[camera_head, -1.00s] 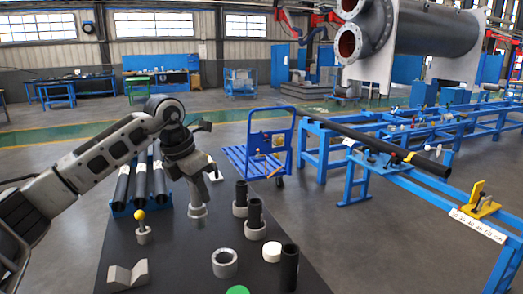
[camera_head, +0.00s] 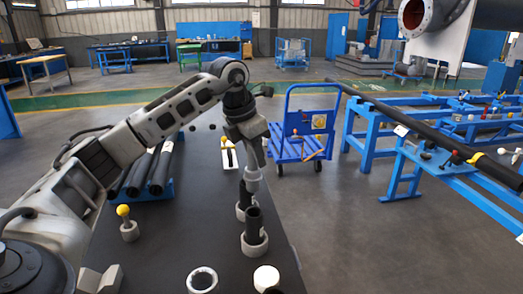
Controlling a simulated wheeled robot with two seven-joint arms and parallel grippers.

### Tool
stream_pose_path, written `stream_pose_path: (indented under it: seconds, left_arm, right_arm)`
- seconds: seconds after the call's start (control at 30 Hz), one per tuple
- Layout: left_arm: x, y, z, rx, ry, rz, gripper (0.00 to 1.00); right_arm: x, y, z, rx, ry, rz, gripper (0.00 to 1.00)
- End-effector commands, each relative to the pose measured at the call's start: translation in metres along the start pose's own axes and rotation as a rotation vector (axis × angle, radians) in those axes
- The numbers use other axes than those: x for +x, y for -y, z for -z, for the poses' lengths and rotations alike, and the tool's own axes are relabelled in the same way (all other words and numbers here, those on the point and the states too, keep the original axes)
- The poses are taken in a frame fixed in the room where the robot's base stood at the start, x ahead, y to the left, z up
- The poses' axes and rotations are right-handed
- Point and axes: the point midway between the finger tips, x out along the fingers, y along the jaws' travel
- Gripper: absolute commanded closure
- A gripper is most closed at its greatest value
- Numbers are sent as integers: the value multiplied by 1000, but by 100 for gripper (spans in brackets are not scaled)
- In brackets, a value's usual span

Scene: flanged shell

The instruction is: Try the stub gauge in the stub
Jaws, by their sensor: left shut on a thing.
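My left gripper (camera_head: 250,150) points down over the dark table and is shut on a light grey cylindrical piece (camera_head: 252,182), which looks like the stub gauge. The piece's lower end appears right at the top of the farther black tube stub (camera_head: 244,197), partly in front of it. I cannot tell whether it touches the stub or has entered it. That stub stands upright in a grey ring holder (camera_head: 241,212). A nearer black stub (camera_head: 254,222) stands in another grey ring (camera_head: 254,245). My right gripper is not in view.
An empty grey ring (camera_head: 202,280) and a white round piece (camera_head: 266,278) are at the front. A yellow-balled pin (camera_head: 126,222) and a grey V-block (camera_head: 98,279) stand left. Black pipes (camera_head: 150,170) lie in a blue rack. A blue cart (camera_head: 305,130) stands beyond the table.

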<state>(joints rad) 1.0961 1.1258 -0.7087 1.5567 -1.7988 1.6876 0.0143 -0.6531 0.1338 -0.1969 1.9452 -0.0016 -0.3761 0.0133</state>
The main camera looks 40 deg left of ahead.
Motion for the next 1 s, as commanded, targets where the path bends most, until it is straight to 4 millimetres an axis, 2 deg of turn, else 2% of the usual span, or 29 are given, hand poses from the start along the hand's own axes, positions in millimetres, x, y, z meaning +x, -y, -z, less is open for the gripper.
stream_pose_path:
  seconds: [0.3,0.63,1.0]
  left_arm:
    - [-3,0,-4,-2,8,-1,100]
    - [21,0,4,-2,8,-1,100]
    - [49,0,13,-2,9,-2,100]
  right_arm:
    - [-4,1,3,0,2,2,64]
    - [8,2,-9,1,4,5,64]
    - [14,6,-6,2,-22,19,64]
